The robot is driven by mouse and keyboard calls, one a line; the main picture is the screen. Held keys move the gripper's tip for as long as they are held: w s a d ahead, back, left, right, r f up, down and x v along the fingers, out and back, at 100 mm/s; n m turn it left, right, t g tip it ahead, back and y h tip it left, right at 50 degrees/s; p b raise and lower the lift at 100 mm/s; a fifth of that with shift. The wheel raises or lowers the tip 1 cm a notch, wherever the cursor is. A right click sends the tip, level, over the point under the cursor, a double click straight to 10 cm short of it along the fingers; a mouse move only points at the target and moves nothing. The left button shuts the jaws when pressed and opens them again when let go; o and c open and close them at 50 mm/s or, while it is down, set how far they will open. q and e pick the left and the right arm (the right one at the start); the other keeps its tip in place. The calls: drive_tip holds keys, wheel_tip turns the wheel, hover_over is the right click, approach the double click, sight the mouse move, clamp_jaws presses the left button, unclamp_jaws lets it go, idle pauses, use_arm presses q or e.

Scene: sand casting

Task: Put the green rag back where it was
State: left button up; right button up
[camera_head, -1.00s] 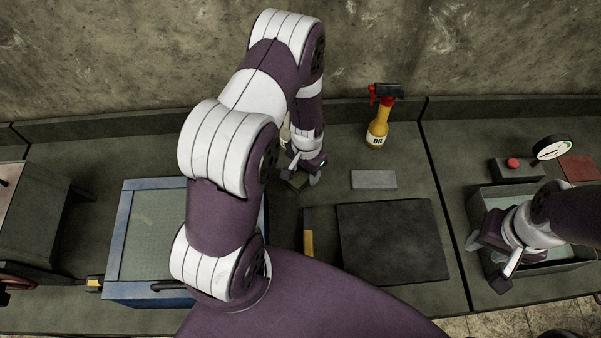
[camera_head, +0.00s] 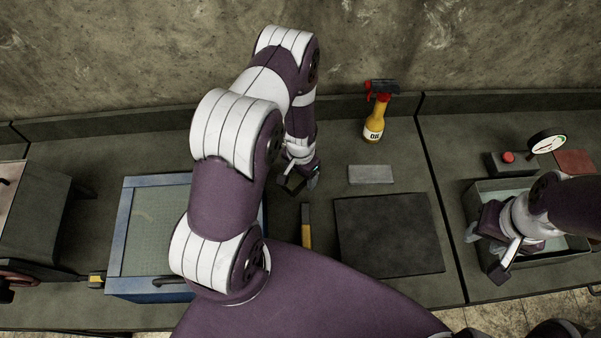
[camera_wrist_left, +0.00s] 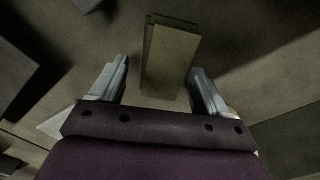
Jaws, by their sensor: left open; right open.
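My left gripper (camera_head: 298,184) is open, low over the bench between the blue-framed box and the dark slab. In the left wrist view its two fingers (camera_wrist_left: 160,85) stand apart on either side of a flat, layered olive-green piece (camera_wrist_left: 168,58). This piece looks like the folded green rag, but I cannot be sure. A gap shows on each side of it. In the head view my left gripper and arm largely hide that spot. My right gripper (camera_head: 485,252) is open over the grey tray at the right.
The blue-framed box (camera_head: 120,240) is partly behind my left arm. A yellow-and-black tool (camera_head: 306,228), dark slab (camera_head: 390,235), grey block (camera_head: 370,174) and yellow oil bottle (camera_head: 374,125) lie or stand nearby. The grey tray (camera_head: 483,190), red-button box (camera_head: 508,163) and gauge (camera_head: 547,142) are right.

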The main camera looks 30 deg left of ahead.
use_arm(q)
drive_tip(key=shift+r, duration=0.2)
drive_tip(key=shift+a+r, duration=0.1)
drive_tip(key=shift+r, duration=0.1)
wheel_tip(320, 180, up, 11)
drive_tip(key=b, duration=0.3)
drive_tip(key=s+d+r+n+t, duration=0.1)
drive_tip(key=s+d+r, duration=0.4)
drive_tip(key=s+r, duration=0.5)
wheel_tip(320, 180, up, 3)
drive_tip(key=shift+r+n, duration=0.1)
drive_tip(key=shift+n, duration=0.6)
drive_tip(key=shift+w+d, duration=0.1)
